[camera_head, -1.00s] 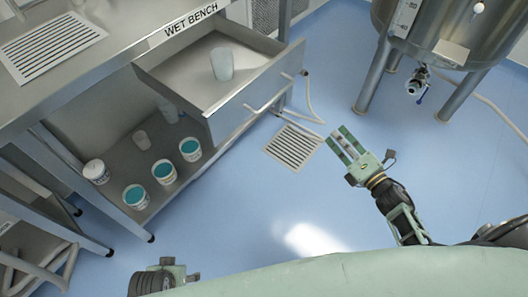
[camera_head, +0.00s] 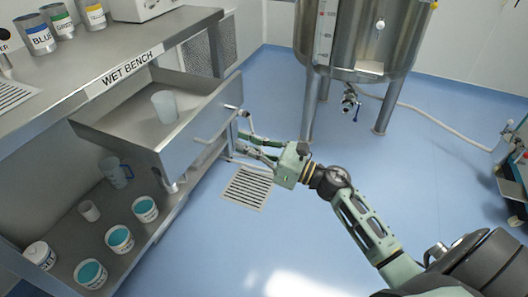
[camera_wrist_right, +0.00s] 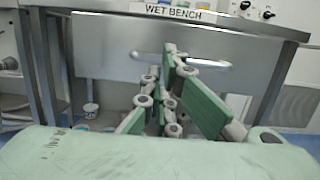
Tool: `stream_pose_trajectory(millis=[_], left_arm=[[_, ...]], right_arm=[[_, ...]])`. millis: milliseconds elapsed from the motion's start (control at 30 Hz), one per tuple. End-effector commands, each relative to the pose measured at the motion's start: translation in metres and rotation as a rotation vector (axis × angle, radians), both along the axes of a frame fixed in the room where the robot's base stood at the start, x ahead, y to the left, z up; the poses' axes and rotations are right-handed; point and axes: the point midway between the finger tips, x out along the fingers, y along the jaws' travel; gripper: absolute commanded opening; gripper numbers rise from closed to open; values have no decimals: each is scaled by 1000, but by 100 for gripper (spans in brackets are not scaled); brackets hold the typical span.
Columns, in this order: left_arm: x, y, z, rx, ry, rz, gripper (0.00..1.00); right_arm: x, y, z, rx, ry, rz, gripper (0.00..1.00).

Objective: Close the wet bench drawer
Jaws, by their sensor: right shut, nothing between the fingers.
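The wet bench drawer (camera_head: 120,118) is pulled out below the label "WET BENCH", and a translucent beaker (camera_head: 165,106) stands inside it. Its metal front has a bar handle (camera_head: 216,128). The front also fills the upper part of the right wrist view (camera_wrist_right: 105,58), with the handle (camera_wrist_right: 205,63) beside the fingers. My right gripper (camera_head: 243,145) is shut and empty, close to the drawer front's right end and the handle. I cannot tell whether it touches them. In the wrist view its fingers (camera_wrist_right: 172,58) overlap the drawer front. My left gripper is not in view.
Several tubs with blue-green contents (camera_head: 120,239) and a jug (camera_head: 116,172) stand on the lower shelf (camera_head: 75,225). Labelled containers (camera_head: 40,38) stand on the bench top. A steel tank (camera_head: 355,45) on legs stands behind. The blue floor at right is mostly clear.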

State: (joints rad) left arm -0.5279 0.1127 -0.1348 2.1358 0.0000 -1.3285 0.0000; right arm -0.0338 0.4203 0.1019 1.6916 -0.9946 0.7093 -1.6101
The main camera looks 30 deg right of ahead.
Motion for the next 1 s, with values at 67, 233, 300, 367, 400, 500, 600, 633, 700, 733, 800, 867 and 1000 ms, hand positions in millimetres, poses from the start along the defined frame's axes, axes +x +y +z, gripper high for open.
stream_pose_trajectory(millis=[67, 233, 300, 367, 400, 500, 600, 633, 700, 733, 800, 867, 1000], left_arm=[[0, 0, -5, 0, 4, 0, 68], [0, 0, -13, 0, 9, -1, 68], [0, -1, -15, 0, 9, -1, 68], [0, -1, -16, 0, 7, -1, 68], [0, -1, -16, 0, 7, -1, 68], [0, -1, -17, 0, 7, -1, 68], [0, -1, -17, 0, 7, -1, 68], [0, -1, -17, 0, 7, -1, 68], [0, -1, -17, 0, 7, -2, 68], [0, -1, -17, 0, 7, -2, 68], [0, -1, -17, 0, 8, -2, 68], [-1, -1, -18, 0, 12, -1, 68], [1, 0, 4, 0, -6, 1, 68]], right_arm=[[12, 9, 5, 1, -2, 1, 0], [28, 22, 7, 1, 1, 1, 0], [32, 25, 8, 2, 0, 0, 0], [33, 26, 8, 2, 1, -1, 0], [34, 27, 8, 2, 1, 0, 0], [35, 28, 8, 1, 2, 0, 0], [34, 27, 8, 1, 2, 0, 0], [34, 27, 8, 1, 2, 0, 0], [34, 27, 8, 1, 2, 0, 0], [34, 27, 8, 1, 2, 0, 0], [35, 28, 8, 2, 1, 0, 0], [37, 30, 7, 1, 1, 0, 0], [48, 38, 6, 0, -1, 1, 0]])
